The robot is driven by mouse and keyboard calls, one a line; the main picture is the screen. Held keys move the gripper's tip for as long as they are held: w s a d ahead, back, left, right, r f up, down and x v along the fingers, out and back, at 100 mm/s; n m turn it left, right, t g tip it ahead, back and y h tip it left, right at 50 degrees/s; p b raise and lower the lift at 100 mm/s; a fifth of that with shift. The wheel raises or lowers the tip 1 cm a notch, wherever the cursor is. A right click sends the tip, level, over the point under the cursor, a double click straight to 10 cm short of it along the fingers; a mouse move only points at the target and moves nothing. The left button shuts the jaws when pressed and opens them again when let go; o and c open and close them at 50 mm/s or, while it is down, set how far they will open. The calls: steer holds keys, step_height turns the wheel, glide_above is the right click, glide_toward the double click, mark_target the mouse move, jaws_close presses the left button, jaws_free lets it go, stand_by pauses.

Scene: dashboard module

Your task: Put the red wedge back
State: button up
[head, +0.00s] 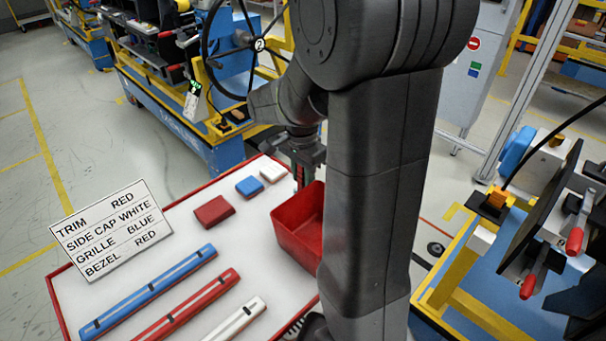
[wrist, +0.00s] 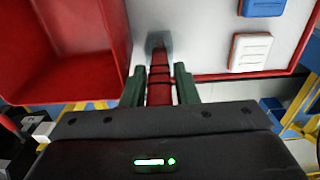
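A narrow red piece with dark bands, which looks like the red wedge (wrist: 160,82), stands between my gripper's two dark green fingers in the wrist view. My gripper (wrist: 160,88) looks shut on it, with a finger close against each side. Its far end is over the white tray surface (wrist: 200,40), with a dark shadow at the tip; I cannot tell whether it touches. In the head view my gripper (head: 301,172) points down just beyond the red bin (head: 298,238), near the tray's back edge.
The red-rimmed white tray (head: 180,230) holds a red block (head: 214,211), a blue block (head: 249,186), a white block (head: 272,172) and blue, red and white strips. A sign (head: 112,229) stands at its left. My arm hides part of the bin. A yellow-framed fixture (head: 500,225) is at the right.

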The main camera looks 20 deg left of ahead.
step_height(320, 180, up, 12)
steer(key=shift+s+a+r, duration=0.1)
steer(key=shift+s+r, duration=0.05)
steer(key=shift+r, duration=0.05)
stand_by(0.4)
